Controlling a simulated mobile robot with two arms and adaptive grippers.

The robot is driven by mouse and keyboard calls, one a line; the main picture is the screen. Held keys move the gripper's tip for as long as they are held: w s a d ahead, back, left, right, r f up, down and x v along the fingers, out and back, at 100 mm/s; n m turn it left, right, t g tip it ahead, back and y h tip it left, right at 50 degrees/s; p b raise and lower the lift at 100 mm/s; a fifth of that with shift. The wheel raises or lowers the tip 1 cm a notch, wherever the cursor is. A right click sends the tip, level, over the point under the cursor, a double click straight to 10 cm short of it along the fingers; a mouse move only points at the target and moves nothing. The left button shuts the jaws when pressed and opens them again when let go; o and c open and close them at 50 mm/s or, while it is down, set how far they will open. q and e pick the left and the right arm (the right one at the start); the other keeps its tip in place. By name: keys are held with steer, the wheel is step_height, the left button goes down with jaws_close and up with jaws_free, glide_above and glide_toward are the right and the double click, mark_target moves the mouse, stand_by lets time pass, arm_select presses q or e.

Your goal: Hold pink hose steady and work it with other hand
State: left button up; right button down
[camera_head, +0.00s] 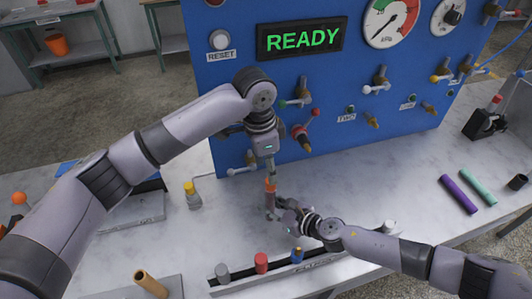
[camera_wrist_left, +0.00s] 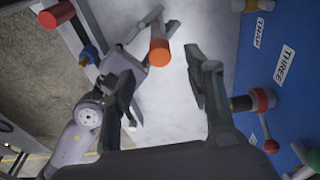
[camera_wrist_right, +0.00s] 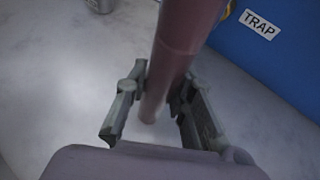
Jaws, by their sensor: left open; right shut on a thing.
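The pink hose (camera_wrist_right: 178,55) shows in the right wrist view as a dull pink tube running between the fingers of my right gripper (camera_wrist_right: 158,105), which is shut on it. In the head view the hose (camera_head: 270,196) stands roughly upright, with an orange upper end, and my right gripper (camera_head: 274,214) is at its lower part. My left gripper (camera_head: 268,168) points down just above the upper end. In the left wrist view it is open, and the hose's orange end (camera_wrist_left: 160,52) shows ahead, beyond the fingers. The hose's lower part is partly hidden by the right fingers.
The blue panel (camera_head: 225,95) with valves and hose fittings stands behind. A rack (camera_head: 325,261) with coloured plugs lies in front. A yellow-topped fitting (camera_head: 192,196) stands at the left. A purple tube (camera_head: 458,194) and a teal tube (camera_head: 478,188) lie at the right. The bench between is clear.

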mark_target(271, 187)
arm_select(q)
steer(key=f, duration=0.6)
steer(key=shift+w+d+f, duration=0.1)
steer(key=shift+d+f, duration=0.1)
steer(key=shift+d, duration=0.2)
steer(key=shift+c, duration=0.4)
jaws_close()
